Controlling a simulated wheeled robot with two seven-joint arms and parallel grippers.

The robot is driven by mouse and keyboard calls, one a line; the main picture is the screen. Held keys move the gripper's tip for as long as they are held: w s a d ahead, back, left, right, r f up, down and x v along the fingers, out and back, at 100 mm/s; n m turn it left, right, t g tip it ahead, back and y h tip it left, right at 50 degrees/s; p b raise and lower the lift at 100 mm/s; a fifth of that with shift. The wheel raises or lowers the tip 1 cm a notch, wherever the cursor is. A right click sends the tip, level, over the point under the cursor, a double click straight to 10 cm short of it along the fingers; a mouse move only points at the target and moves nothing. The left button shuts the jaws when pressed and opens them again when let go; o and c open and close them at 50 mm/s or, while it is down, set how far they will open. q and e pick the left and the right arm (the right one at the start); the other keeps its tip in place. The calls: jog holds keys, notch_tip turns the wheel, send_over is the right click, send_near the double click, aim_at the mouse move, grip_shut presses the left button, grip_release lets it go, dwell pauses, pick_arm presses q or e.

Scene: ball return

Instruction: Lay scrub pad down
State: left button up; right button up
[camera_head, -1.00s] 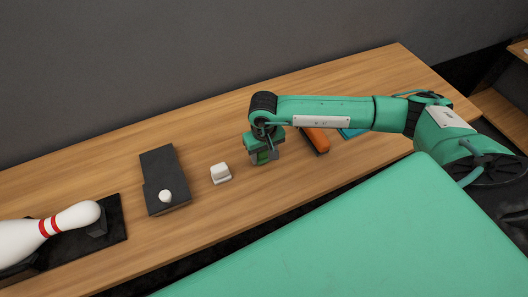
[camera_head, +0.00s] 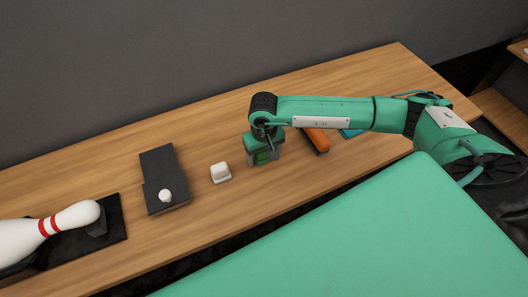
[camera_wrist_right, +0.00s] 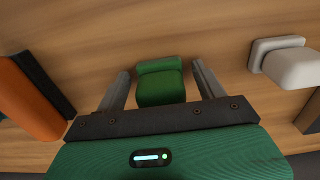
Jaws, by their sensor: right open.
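The green scrub pad (camera_wrist_right: 160,84) is on the wooden table between the two fingers of my right gripper (camera_wrist_right: 160,70) in the right wrist view. A gap shows on each side of it, so the fingers are open and apart from it. In the head view my right gripper (camera_head: 265,160) points down at the table, and the pad (camera_head: 262,157) shows as a brighter green patch between its fingers. My left gripper is not in view.
A white block-like object (camera_head: 221,173) stands just left of the gripper. An orange and black object (camera_head: 316,140) and a teal item (camera_head: 352,133) lie to its right. A dark block with a white knob (camera_head: 163,180) and a bowling pin (camera_head: 40,235) are farther left on the table (camera_head: 110,180).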

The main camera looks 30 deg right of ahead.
jog(key=shift+r, duration=0.3)
notch_tip(320, 180, up, 3)
jog(key=b, duration=0.2)
jog(key=shift+s+r+b, duration=0.1)
jog(key=shift+s+b, duration=0.05)
jog(key=shift+b, duration=0.15)
pick_arm(q)
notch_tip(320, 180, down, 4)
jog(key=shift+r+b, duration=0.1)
jog(key=shift+b, duration=0.85)
pick_arm(e)
notch_tip(320, 180, up, 10)
jog(key=shift+s, duration=0.15)
